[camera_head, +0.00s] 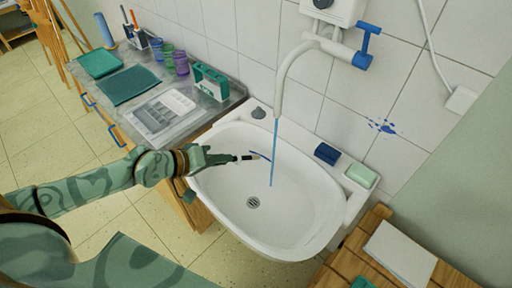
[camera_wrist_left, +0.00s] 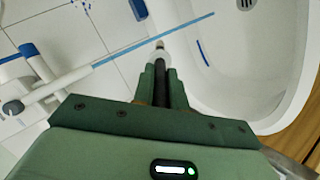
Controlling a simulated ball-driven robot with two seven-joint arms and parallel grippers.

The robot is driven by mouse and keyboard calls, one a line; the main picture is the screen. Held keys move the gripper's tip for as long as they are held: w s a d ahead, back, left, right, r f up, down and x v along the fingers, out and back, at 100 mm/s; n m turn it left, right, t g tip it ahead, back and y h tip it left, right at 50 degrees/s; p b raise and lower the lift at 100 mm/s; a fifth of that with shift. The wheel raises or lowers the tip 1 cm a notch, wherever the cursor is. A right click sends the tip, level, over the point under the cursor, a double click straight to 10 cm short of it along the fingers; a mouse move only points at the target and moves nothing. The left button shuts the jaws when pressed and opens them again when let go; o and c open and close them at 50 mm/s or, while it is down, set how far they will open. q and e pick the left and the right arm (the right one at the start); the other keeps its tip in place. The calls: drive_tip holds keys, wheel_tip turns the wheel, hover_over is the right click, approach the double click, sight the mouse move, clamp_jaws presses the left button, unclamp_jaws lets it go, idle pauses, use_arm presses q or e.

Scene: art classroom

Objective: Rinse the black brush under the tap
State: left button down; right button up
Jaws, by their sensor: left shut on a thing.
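My left gripper (camera_head: 222,158) is over the left part of the white sink basin (camera_head: 225,197), shut on the black brush (camera_head: 238,158). The brush also shows in the left wrist view (camera_wrist_left: 161,88), sticking out between the fingers with its tip pointing away. Its rear part is hidden in the gripper. The tap (camera_head: 281,84) hangs from the wall, and a thin blue water stream (camera_head: 274,150) runs from it into the basin. In the head view the brush tip is just left of the stream, with a gap between them. My right gripper is not in view.
A dark blue sponge (camera_head: 327,153) and a green soap block (camera_head: 362,176) sit on the sink's right rim. A grey counter (camera_head: 205,106) with jars, trays and a palette stands left. A wooden table (camera_head: 350,259) stands right. The basin's middle is clear.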

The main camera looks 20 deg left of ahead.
use_arm(q)
drive_tip(key=p+v, duration=0.4)
drive_tip(key=v, duration=0.3)
drive_tip(key=shift+r+p, duration=0.25)
drive_tip(key=shift+p, duration=0.1)
idle(0.9)
